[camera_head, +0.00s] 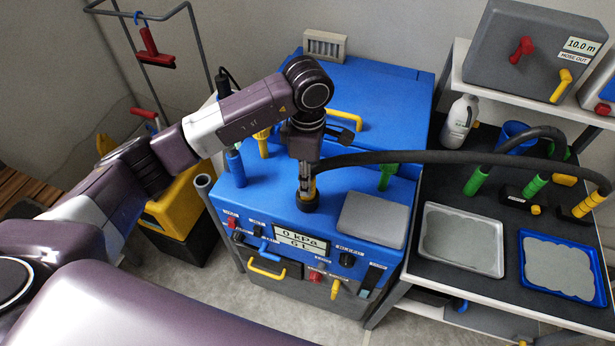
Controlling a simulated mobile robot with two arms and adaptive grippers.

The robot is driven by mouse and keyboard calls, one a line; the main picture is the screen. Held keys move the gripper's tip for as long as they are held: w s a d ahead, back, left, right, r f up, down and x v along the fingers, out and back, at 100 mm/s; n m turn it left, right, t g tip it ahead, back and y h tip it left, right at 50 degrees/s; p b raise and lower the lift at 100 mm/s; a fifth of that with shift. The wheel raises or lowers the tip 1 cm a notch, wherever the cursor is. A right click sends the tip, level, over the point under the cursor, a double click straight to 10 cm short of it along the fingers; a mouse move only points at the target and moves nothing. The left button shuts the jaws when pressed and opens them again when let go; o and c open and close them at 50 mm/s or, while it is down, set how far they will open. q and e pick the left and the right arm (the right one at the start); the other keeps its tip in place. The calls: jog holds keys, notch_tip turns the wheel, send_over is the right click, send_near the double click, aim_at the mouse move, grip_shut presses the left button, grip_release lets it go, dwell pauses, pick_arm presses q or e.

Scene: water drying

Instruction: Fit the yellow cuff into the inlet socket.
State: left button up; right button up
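My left gripper (306,192) points straight down over the front of the blue machine's top. Its fingers are closed around the end of a black hose (420,157), where a small strip of the yellow cuff (313,188) shows. The fingers hide most of the cuff. Directly below is a black ring, the inlet socket (307,204), on the blue machine (350,85). The cuff's lower end is at the ring and looks upright; I cannot tell how deep it sits. My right gripper is not in view.
A grey pad (372,219) lies just right of the socket. Blue (236,168) and green (387,176) posts stand nearby. The hose arches right over a dark shelf with a white tray (462,239) and a blue tray (562,265). A white bottle (459,122) stands behind.

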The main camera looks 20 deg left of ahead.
pick_arm(q)
jog(key=o, duration=0.3)
jog(key=shift+r, duration=0.1)
jog(key=shift+r, duration=0.2)
notch_tip(320, 180, up, 12)
jog(key=b, duration=0.3)
jog(key=shift+f, duration=0.15)
